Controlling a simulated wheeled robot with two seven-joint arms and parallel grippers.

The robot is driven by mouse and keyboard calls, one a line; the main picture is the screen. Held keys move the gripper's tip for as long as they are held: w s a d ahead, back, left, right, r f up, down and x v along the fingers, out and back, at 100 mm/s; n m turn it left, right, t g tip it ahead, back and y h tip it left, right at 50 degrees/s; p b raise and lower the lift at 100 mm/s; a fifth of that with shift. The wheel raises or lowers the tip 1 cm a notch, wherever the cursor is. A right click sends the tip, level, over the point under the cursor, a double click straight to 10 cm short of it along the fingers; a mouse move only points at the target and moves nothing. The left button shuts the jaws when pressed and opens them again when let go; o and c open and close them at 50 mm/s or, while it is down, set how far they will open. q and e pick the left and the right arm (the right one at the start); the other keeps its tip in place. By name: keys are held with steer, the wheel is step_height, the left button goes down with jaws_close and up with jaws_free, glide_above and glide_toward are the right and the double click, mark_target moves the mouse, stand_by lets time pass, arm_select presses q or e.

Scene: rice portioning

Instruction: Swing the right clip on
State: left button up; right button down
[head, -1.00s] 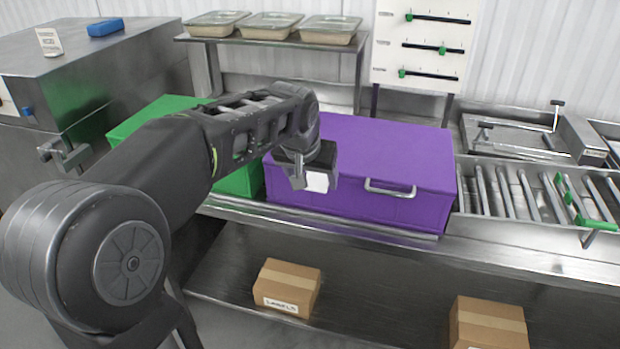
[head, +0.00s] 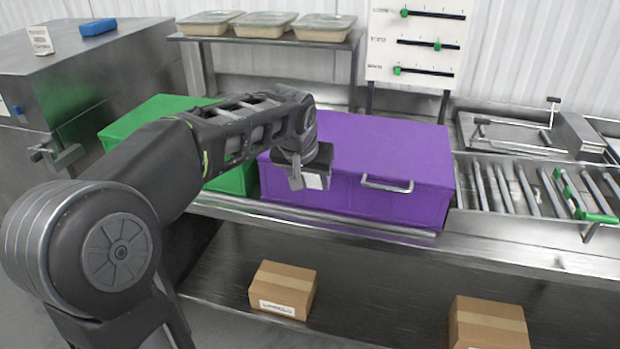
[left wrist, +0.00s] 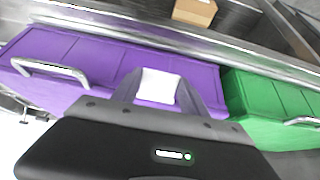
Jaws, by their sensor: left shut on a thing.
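A purple lidded box (head: 400,150) stands on the steel counter. A bent metal clip (head: 387,184) lies against the right part of its front; it also shows at the left of the left wrist view (left wrist: 50,72). My left gripper (head: 308,180) is at the left part of the purple box's front, to the left of that clip and apart from it. It is shut on a small white piece (left wrist: 159,86), seen between the fingers in the left wrist view. I cannot tell what this piece is. My right gripper is not in view.
A green box (head: 150,115) stands left of the purple one, partly behind my left arm. A roller conveyor (head: 520,190) with green parts is at the right. A shelf with lidded trays (head: 265,25) is behind. Cardboard boxes (head: 283,290) sit on the lower shelf.

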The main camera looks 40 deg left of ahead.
mark_target(312, 177)
arm_select(q)
steer(key=shift+w+a+f+b, duration=0.1)
steer(key=shift+w+f+b, duration=0.05)
steer(key=shift+f+b, duration=0.2)
steer(key=shift+w+f+b, duration=0.2)
steer(key=shift+f+b, duration=0.1)
steer(key=shift+w, duration=0.1)
steer(key=shift+w+a, duration=0.1)
steer(key=shift+w, duration=0.05)
steer(key=shift+w+a+f, duration=0.1)
steer(key=shift+w+f, duration=0.05)
steer(key=shift+w, duration=0.15)
stand_by(0.4)
steer(key=shift+w+a+f, duration=0.1)
steer(key=shift+w, duration=0.1)
